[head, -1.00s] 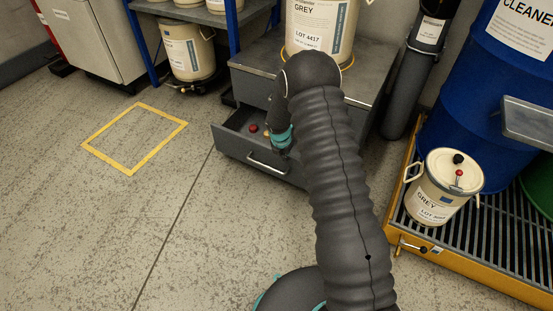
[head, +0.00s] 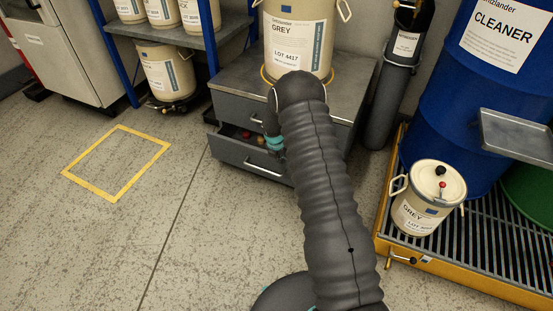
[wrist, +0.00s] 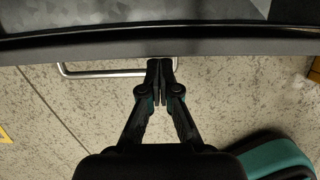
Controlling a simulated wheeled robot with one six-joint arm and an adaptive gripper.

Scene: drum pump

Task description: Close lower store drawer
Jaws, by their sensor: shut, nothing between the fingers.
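The lower store drawer (head: 235,151) is a grey drawer at the bottom of the grey cabinet. It stands partly open, with a gap over its front panel and small red and brownish items (head: 254,138) showing inside. Its bar handle (head: 264,170) is on the front; the handle also shows in the wrist view (wrist: 105,71). My gripper (wrist: 160,64) is shut and empty, its fingertips at the drawer's front panel (wrist: 225,47), just right of the handle's middle. Whether they touch the panel is hard to tell. In the head view my arm mostly hides the gripper.
The upper drawer (head: 236,108) looks shut. A GREY pail (head: 296,40) stands on the cabinet top. To the right are a yellow-edged grating (head: 470,270), a small GREY pail (head: 428,200) and a blue drum (head: 460,110). Floor at left, around a yellow square (head: 72,172), is clear.

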